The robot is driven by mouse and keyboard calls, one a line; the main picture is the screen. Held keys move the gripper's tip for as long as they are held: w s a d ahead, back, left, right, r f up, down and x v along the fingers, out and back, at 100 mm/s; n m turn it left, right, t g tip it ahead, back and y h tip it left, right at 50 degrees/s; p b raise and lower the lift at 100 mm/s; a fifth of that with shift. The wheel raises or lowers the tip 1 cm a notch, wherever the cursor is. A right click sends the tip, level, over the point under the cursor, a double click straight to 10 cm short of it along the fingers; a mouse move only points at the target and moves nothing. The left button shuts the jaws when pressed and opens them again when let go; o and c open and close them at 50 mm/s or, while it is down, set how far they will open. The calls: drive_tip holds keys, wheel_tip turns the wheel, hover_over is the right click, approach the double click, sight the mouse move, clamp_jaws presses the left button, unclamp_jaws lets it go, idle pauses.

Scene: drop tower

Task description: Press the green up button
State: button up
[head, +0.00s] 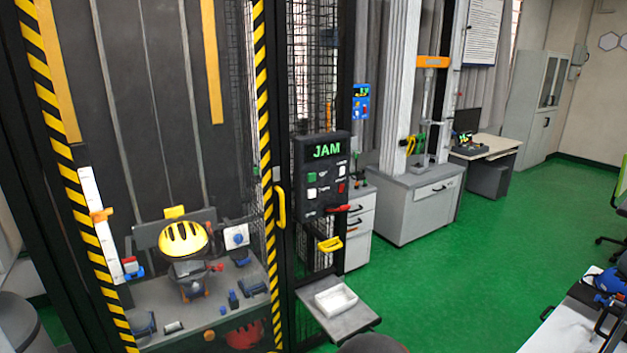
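A dark control panel (322,178) is mounted on the black mesh frame at the right side of the tower. Its screen (327,151) reads "JAM" in green letters. Below the screen is a green button (312,177) in the left column. A pale button (311,192) sits under it, and red controls (341,187) are to the right. The labels are too small to read. I cannot make out my gripper in this view.
A yellow door handle (280,207) is left of the panel. A red handle, a yellow handle (329,244) and a shelf with a white tray (336,300) are below it. Inside the tower is a yellow helmet (184,238). Green floor (470,270) is open to the right.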

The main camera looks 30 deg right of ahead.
clamp_jaws()
idle(1.5)
